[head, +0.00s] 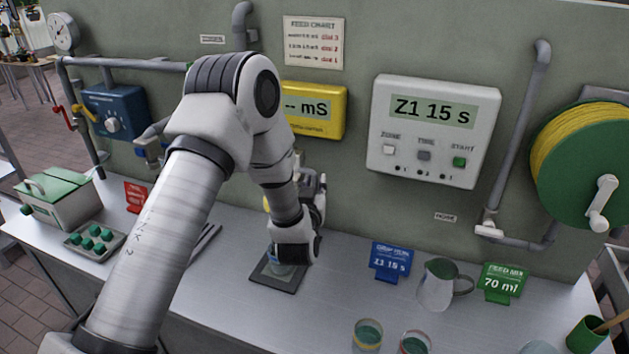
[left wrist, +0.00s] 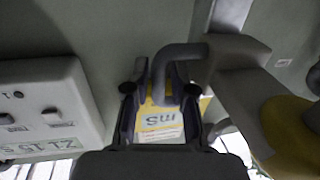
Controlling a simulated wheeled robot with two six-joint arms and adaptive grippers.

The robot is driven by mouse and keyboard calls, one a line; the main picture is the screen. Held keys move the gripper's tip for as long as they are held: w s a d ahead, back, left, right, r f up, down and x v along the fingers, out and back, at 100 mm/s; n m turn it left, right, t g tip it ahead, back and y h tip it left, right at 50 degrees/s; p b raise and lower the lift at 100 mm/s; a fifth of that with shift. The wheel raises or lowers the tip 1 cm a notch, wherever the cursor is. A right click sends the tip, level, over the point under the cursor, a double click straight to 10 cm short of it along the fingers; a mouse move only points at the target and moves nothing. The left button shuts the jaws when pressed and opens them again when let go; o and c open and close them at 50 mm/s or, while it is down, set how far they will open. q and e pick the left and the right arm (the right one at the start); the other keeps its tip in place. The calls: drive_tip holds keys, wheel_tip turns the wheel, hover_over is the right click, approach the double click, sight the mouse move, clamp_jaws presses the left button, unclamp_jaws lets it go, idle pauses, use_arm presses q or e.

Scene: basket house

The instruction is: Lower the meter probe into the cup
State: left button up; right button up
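The yellow meter (head: 313,110) is on the wall and reads "-- mS". In the left wrist view the meter (left wrist: 160,122) appears upside down between my fingers. My left gripper (head: 312,185) points towards the wall below the meter. In the left wrist view my left gripper (left wrist: 161,88) has its fingers apart. A grey hooked bar (left wrist: 178,53) shows close to the fingertips; I cannot tell whether it touches them. The cup (head: 280,268) stands on a dark pad (head: 270,282), mostly hidden by my left wrist. I cannot make out the probe clearly. My right gripper is not in view.
A white control box (head: 433,135) reading "Z1 15 s" is right of the meter. A pitcher (head: 437,285), a blue card (head: 390,262) and a green card (head: 502,283) stand on the bench's right. Two glasses (head: 367,336) (head: 414,343) stand at the front edge.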

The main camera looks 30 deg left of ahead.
use_arm(q)
drive_tip(key=shift+s+d, duration=0.1)
clamp_jaws()
wheel_tip(320, 180, down, 7)
drive_tip(key=b, duration=0.6)
drive_tip(key=shift+f, duration=0.1)
unclamp_jaws()
drive_tip(key=shift+f, duration=0.1)
